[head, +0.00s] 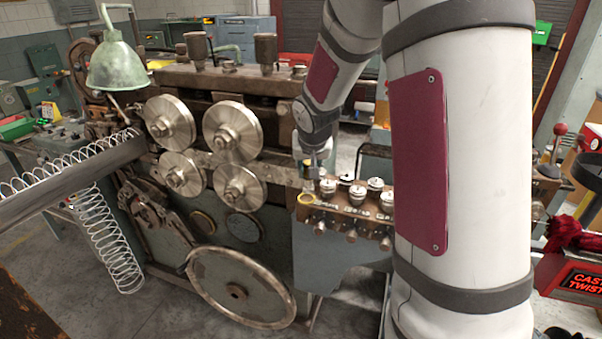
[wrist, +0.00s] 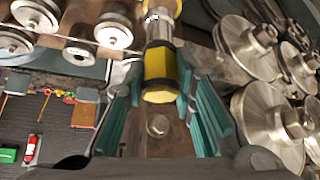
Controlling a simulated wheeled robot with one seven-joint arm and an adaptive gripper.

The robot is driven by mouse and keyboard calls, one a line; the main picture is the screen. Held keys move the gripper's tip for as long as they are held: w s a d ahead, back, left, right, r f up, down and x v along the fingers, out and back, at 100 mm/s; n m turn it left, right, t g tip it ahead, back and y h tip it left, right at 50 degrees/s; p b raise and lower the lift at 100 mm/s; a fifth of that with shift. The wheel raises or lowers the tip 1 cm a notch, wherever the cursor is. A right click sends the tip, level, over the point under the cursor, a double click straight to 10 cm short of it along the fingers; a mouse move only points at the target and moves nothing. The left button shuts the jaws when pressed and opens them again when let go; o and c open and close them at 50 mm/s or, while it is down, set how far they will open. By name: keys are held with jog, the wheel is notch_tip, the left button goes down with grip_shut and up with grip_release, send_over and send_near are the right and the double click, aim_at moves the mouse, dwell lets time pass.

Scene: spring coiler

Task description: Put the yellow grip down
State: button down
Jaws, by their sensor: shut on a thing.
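The yellow grip (wrist: 160,72) is a short yellow cylinder with dark bands and a metal shank, seen in the wrist view. My gripper (wrist: 161,88) has its teal fingers shut on it, one finger on each side. In the head view my gripper (head: 311,170) is small, hanging over the left end of the row of rollers on the machine's front block. The grip is too small there to make out clearly. Whether its shank touches the machine cannot be told.
Several white-topped rollers (head: 357,193) stand on a brown block beside my gripper. Large metal discs (head: 233,131) are to the left, above a big handwheel (head: 240,287). A wire spring (head: 108,240) hangs at far left. My arm covers the right of the head view.

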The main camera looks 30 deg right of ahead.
aim_at(308, 187)
jog(key=shift+w+d, duration=0.2)
jog(key=shift+w, duration=0.45)
jog(key=shift+f, duration=1.8)
jog(key=shift+w+f, duration=0.1)
jog(key=shift+f, duration=0.1)
jog(key=c, duration=1.3)
grip_release()
jog(key=shift+c, duration=0.2)
